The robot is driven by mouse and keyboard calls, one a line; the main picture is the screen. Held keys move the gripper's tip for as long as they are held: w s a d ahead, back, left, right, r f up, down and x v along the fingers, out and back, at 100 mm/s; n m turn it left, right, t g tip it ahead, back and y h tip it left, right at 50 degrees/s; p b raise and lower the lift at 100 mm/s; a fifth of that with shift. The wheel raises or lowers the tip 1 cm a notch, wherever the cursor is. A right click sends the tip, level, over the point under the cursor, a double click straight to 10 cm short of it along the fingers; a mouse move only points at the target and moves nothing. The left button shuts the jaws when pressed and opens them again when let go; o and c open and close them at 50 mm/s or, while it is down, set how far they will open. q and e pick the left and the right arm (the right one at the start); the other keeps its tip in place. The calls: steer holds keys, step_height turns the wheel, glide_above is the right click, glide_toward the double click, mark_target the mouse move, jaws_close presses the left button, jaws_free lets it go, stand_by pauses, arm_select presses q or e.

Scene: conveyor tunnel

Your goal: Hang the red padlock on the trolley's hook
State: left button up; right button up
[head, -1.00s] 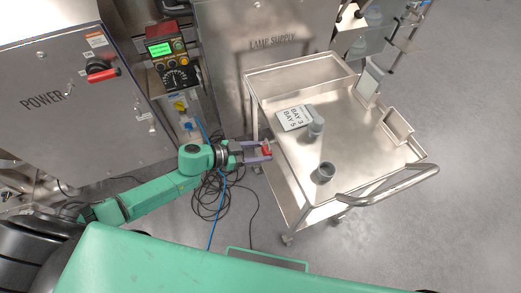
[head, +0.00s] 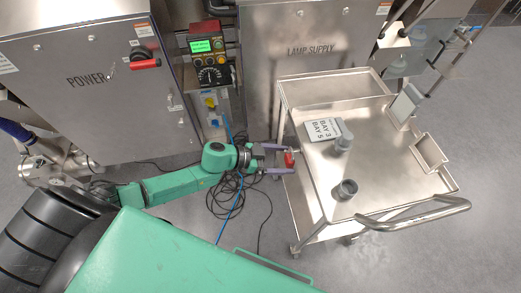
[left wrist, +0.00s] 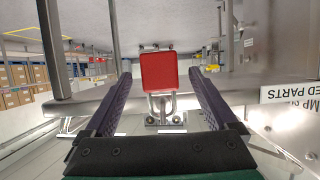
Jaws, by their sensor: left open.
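The red padlock (head: 289,159) is at the left side of the trolley (head: 316,210), near its upper rim. In the left wrist view, which is upside down, its red body (left wrist: 159,71) hangs from its metal shackle, which meets the hook (left wrist: 165,115) on a small bracket. The exact seating of shackle on hook is hard to tell. My left gripper (head: 279,160) is open, one finger on each side of the padlock with gaps between; it also shows in the left wrist view (left wrist: 160,85). My right gripper is out of view.
The power cabinet (head: 100,85) and lamp supply cabinet (head: 305,50) stand behind. Cables (head: 232,190) lie on the floor below my left arm.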

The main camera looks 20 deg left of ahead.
arm_select(q)
steer(key=p+v, duration=0.1)
steer(key=v, duration=1.3)
steer(key=shift+a, duration=0.2)
stand_by(0.3)
